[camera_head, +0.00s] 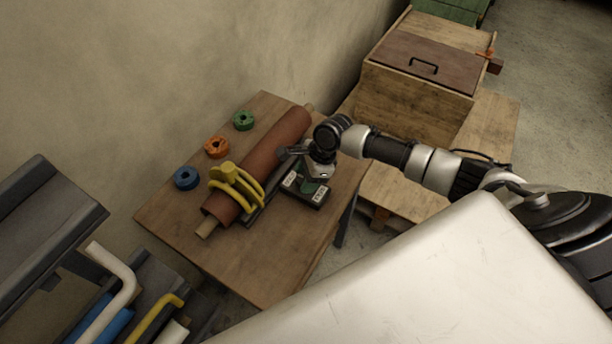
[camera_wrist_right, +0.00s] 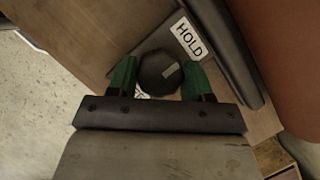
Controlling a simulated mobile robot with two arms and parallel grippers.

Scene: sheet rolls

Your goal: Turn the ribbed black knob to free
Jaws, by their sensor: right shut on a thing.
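The ribbed black knob (camera_wrist_right: 158,72) shows in the right wrist view, with a pale mark on the side toward the white HOLD label (camera_wrist_right: 187,38). My right gripper (camera_wrist_right: 160,80) has its green fingers on either side of the knob and is shut on it. A second white label is mostly hidden beside the knob. In the head view my right gripper (camera_head: 309,184) reaches down onto the small dark unit with two white labels (camera_head: 320,195), hiding the knob. My left gripper is not in view.
A reddish-brown roll (camera_head: 275,146) lies on the wooden table (camera_head: 255,265), beside the unit, with a yellow clamp-like piece (camera_head: 229,172) around it. Blue (camera_head: 186,178), orange (camera_head: 217,146) and green (camera_head: 243,120) rings lie behind. A wooden chest (camera_head: 418,100) stands right. The table's front is clear.

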